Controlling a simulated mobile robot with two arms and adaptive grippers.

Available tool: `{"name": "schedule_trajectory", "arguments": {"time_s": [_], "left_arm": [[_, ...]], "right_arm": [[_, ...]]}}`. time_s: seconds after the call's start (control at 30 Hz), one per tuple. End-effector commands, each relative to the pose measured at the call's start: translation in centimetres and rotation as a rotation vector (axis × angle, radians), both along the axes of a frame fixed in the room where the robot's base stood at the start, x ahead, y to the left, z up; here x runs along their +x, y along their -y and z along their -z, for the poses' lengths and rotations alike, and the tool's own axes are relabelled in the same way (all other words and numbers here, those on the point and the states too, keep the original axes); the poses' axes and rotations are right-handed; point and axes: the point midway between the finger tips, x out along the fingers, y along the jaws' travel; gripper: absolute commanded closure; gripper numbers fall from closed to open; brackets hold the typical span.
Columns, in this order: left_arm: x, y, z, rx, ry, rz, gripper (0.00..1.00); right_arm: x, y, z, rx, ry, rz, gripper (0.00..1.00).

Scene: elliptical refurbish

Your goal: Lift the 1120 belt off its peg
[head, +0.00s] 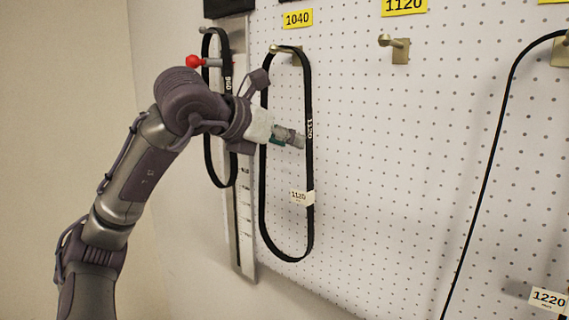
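The 1120 belt (309,160) is a long black loop marked 1120, with a white 1120 tag (301,197) low on its right strand. It hangs from a metal peg (286,50) below the yellow 1040 label (298,18). My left gripper (297,138) is at the upper half of this loop, pointing right, its tip close to the right strand. The gripper covers part of the left strand. I cannot tell whether its fingers are open, or whether they touch the belt. My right gripper is not in view.
The peg (397,45) under the yellow 1120 label (404,5) is empty. A 960 belt (208,150) hangs at left near a red knob (194,62), partly behind my arm. A large belt (480,200) with a 1220 tag (548,299) hangs at right. Bare pegboard (390,180) lies between.

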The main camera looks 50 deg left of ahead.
Motion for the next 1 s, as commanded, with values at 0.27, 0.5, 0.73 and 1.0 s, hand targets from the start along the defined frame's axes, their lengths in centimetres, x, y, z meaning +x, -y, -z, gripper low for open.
{"name": "schedule_trajectory", "arguments": {"time_s": [0.27,0.5,0.73,1.0], "left_arm": [[2.2,-0.2,1.0,0.001,-0.003,0.001,0.66],[5.4,-0.3,2.3,-0.003,-0.005,0.003,0.66],[6.6,-0.5,3.0,0.000,-0.001,0.000,0.66],[6.5,-0.5,3.0,0.001,0.000,0.000,0.87]], "right_arm": [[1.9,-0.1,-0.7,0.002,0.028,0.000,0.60],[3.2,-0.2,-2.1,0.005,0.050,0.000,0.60],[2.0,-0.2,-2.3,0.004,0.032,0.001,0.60],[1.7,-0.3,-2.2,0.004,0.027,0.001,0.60]]}}
